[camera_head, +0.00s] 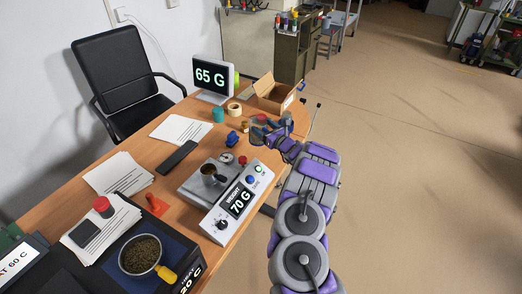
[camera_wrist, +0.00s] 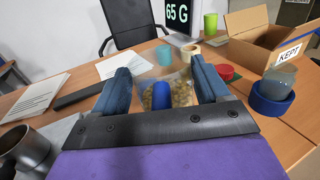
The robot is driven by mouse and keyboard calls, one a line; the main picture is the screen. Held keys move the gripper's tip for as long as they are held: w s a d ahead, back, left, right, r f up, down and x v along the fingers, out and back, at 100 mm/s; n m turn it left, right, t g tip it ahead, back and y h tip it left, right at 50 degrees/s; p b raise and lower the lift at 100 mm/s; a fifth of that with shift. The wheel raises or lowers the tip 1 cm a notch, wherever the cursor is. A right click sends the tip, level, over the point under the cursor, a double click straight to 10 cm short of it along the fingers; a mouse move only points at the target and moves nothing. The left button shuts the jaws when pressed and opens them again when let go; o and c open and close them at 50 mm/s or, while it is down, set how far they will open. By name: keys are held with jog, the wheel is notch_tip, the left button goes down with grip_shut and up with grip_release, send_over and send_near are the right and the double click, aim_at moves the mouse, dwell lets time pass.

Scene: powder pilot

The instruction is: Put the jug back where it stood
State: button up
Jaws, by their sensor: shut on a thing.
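My gripper (camera_head: 264,132) is above the far right part of the desk. In the wrist view its two blue fingers (camera_wrist: 160,88) are shut on a clear jug (camera_wrist: 182,92) that holds tan pellets. The jug's blue handle (camera_wrist: 160,96) lies between the fingers. In the head view the jug is mostly hidden by my gripper, and I cannot tell whether its base touches the desk. The desk (camera_head: 190,135) is brown wood.
A weighing scale (camera_head: 241,199) reading 70 G carries a metal mug (camera_head: 213,175). A 65 G screen (camera_head: 212,77), teal cup (camera_head: 218,115), tape roll (camera_head: 234,109) and open cardboard box (camera_head: 272,93) stand beyond. A blue-based clear vessel (camera_wrist: 271,92) is right of the jug. A pellet pan (camera_head: 140,254) is nearest.

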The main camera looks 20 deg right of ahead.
notch_tip(320, 180, down, 9)
jog(key=shift+b, duration=1.1)
jog(key=shift+r, duration=0.1)
jog(key=o, duration=1.7)
